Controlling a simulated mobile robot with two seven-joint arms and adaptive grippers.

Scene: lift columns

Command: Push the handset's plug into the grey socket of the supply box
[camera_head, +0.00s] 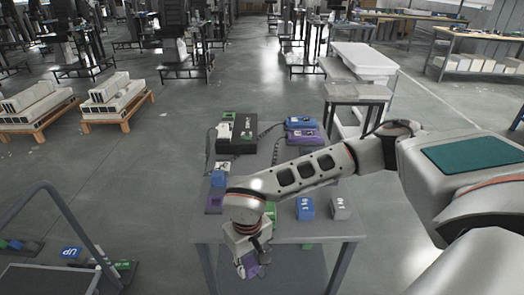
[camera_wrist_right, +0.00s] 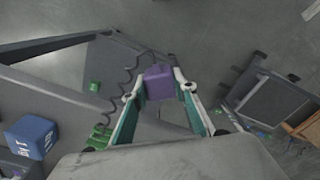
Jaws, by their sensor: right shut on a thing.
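My right gripper (camera_head: 252,266) is shut on a small purple block (camera_wrist_right: 158,82), which sits between its fingertips in the right wrist view. In the head view the gripper hangs at the table's front edge, with the purple partly hidden. I cannot tell whether this block is a plug or a handset. A dark box (camera_head: 238,146), which looks like the supply box, stands at the table's back left, well away from the gripper. Its grey socket cannot be made out. A blue handset (camera_head: 305,208) and a grey handset (camera_head: 340,208) lie right of the gripper. My left gripper is out of view.
A blue block (camera_head: 217,179) and a purple block (camera_head: 213,204) lie along the table's left edge. Blue (camera_head: 301,122) and purple (camera_head: 307,137) pieces lie at the back right. A dark coiled cable (camera_wrist_right: 126,82) runs near the held block. A frame (camera_head: 75,225) stands on the left.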

